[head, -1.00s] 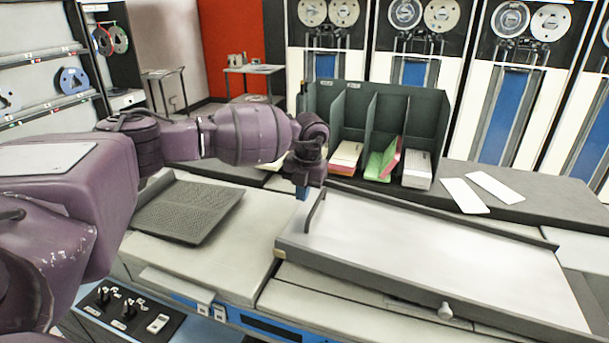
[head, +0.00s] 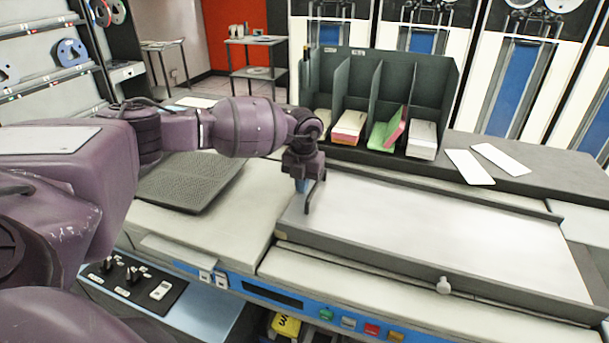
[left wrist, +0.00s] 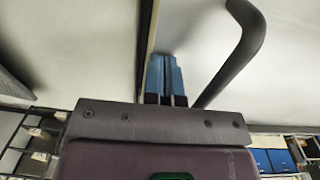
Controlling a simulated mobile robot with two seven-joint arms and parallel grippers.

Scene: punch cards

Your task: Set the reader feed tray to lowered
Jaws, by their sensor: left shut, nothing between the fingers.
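The reader feed tray (head: 430,225) is a wide, pale flat bed with dark grey rims on the right side of the cabinet; I cannot tell its tilt. A dark bent handle (head: 313,192) stands at its left end, and a pale knob (head: 443,286) sits on its front. My left gripper (head: 302,185) is shut and empty, its blue fingertips pointing down beside the handle. In the left wrist view the fingertips (left wrist: 166,76) are together over the tray's left edge, and the handle (left wrist: 238,50) curves just right of them. Whether they touch is unclear. My right gripper is out of view.
A dark divided rack (head: 385,62) with card stacks stands behind the tray, with two white cards (head: 485,162) to its right. A dark ribbed tray (head: 190,185) lies to the left. A switch panel (head: 130,280) and coloured buttons (head: 371,329) line the front.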

